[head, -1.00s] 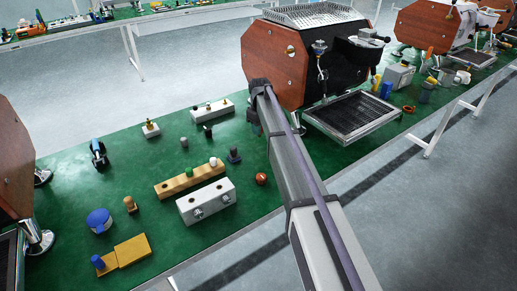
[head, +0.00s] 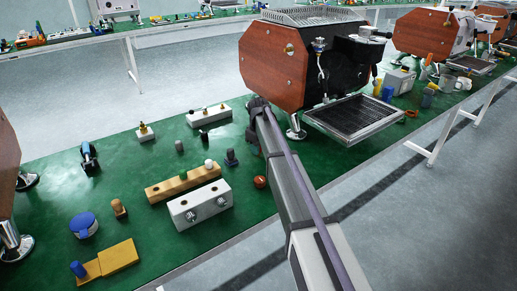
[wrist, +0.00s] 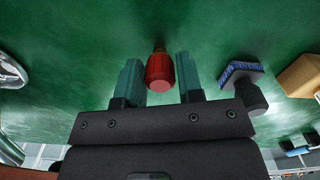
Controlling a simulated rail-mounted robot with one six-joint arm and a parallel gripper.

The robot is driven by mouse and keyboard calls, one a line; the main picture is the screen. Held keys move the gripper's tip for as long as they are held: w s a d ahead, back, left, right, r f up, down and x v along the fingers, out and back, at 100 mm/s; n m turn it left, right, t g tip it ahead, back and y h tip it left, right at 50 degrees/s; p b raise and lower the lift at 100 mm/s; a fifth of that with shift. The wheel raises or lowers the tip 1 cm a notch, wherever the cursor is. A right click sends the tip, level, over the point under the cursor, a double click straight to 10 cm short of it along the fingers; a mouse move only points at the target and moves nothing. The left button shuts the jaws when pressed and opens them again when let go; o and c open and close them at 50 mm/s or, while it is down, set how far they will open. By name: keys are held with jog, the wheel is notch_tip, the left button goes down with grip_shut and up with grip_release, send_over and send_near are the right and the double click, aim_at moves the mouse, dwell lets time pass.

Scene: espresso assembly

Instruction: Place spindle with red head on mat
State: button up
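The spindle with red head shows in the wrist view as a tapered red head (wrist: 159,72) with a small brass part beyond it. It is between the two teal fingers of my gripper (wrist: 161,78), which are close on both sides of the head. My gripper looks shut on it, though contact is hard to see. The green mat (wrist: 80,60) lies beyond; I cannot tell the height above it.
The espresso machine (head: 272,60) and its drip tray (head: 352,115) stand right of my gripper. A blue-bristled brush (wrist: 238,72) lies right of the fingers in the wrist view. A wooden block (head: 165,187) and a white block (head: 200,206) stand nearer on the mat.

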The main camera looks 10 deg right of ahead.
jog(key=o, duration=0.3)
jog(key=shift+o, duration=0.2)
notch_tip(320, 180, up, 13)
jog(key=p, duration=1.3)
jog(key=s+m, duration=0.8)
jog(key=s, duration=3.1)
notch_tip(320, 180, up, 9)
jog(key=p, duration=0.9)
jog(key=shift+w+a, duration=0.4)
jog(key=shift+a, duration=0.05)
